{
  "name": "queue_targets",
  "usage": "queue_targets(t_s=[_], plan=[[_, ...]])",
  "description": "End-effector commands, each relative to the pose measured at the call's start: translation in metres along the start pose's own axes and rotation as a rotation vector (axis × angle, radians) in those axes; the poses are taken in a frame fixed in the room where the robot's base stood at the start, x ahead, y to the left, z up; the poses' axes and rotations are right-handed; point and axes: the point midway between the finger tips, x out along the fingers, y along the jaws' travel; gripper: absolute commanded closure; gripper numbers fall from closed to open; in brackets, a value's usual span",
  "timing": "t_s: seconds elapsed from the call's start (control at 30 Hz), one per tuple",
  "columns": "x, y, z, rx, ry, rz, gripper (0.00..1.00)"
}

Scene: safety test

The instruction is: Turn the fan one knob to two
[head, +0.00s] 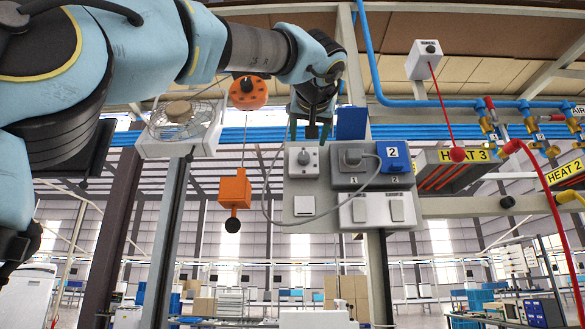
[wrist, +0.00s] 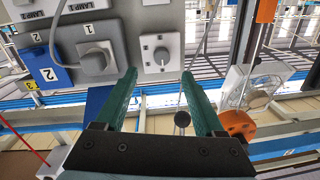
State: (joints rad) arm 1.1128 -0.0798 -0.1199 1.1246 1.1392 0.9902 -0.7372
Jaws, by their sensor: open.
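A white plate with a round grey knob (head: 304,159) sits at the upper left of the grey wall panel (head: 296,190) in the head view. The knob (wrist: 161,55) also shows in the wrist view, where the panel appears upside down. Its label and exact setting are too small to read. My gripper (head: 310,131) points down just above this plate. In the wrist view my gripper (wrist: 158,76) is open and empty, its green fingers apart with the knob beyond the tips. A wire-caged fan (head: 182,118) is mounted to the left of the panel.
Right of the knob are a plug in socket 1 (head: 353,158), a blue cover marked 2 (head: 394,157), and lamp switches (head: 378,210). A grey cord loops across the panel. An orange box (head: 235,192) hangs left. Heaters and pipes with valves (head: 490,125) are at right.

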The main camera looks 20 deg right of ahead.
Motion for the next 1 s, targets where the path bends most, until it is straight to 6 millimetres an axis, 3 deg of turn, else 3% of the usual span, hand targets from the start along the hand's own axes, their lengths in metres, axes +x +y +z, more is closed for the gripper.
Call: queue_targets(t_s=[0.17,0.7,1.0], plan=[[0.002,-0.003,-0.012,-0.018,0.021,-0.004,0.29],[0.09,-0.003,-0.014,-0.015,0.019,-0.004,0.29],[0.102,-0.003,-0.011,-0.016,0.02,-0.002,0.29]])
